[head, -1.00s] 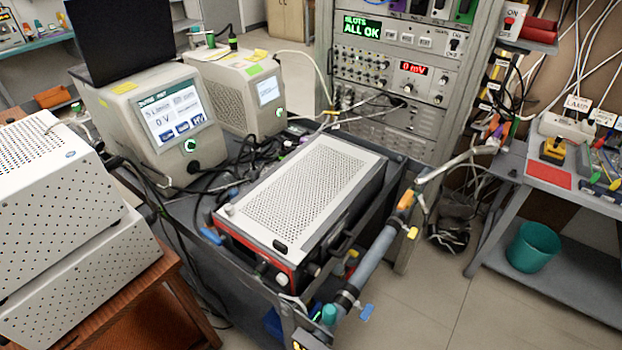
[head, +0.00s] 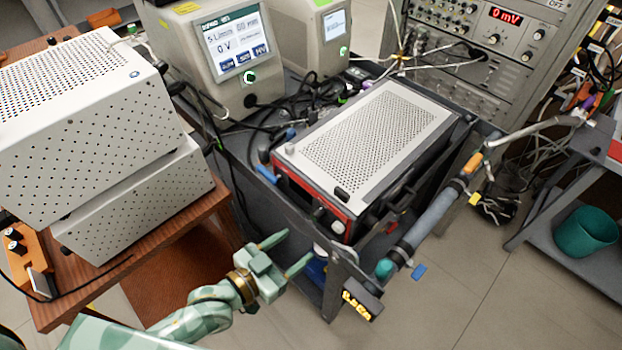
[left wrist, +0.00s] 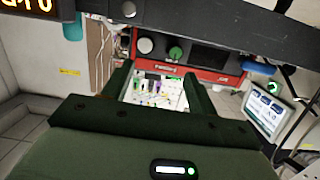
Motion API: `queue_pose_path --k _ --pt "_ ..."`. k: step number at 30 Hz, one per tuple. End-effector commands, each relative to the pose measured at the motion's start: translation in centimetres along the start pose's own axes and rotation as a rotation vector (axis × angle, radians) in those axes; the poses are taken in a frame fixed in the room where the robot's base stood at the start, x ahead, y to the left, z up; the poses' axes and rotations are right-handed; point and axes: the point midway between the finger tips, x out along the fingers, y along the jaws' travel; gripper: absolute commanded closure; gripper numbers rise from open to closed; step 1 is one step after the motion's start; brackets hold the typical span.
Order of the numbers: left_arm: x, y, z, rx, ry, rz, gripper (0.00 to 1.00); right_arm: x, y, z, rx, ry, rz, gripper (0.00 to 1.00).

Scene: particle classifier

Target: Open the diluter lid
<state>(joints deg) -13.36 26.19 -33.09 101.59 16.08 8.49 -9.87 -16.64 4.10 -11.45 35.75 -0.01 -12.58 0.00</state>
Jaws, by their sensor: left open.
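A box with a red-framed front and a perforated pale top (head: 375,135) sits on the dark cart; it may be the diluter, but I cannot read a label. Its top lies flat and looks shut, with a small black piece (head: 342,195) at the front edge. My left gripper (head: 300,246) is open and empty, low in front of the box and apart from it. In the left wrist view its two fingers (left wrist: 158,88) stand apart, with the red front panel (left wrist: 180,62) beyond them. My right gripper is not in view.
The cart's grey push bar (head: 428,222) runs along the box's right side. Two stacked perforated white units (head: 130,205) stand on a wooden table at left. Screened instruments (head: 225,60) and a rack (head: 480,70) stand behind.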

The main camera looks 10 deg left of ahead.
Motion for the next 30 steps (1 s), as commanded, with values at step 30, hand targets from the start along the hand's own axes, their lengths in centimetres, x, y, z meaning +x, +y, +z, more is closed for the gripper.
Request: queue_pose_path --k 30 --pt "15.9 0.9 -8.2 -0.030 0.163 0.005 0.42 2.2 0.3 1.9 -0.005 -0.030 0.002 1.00"
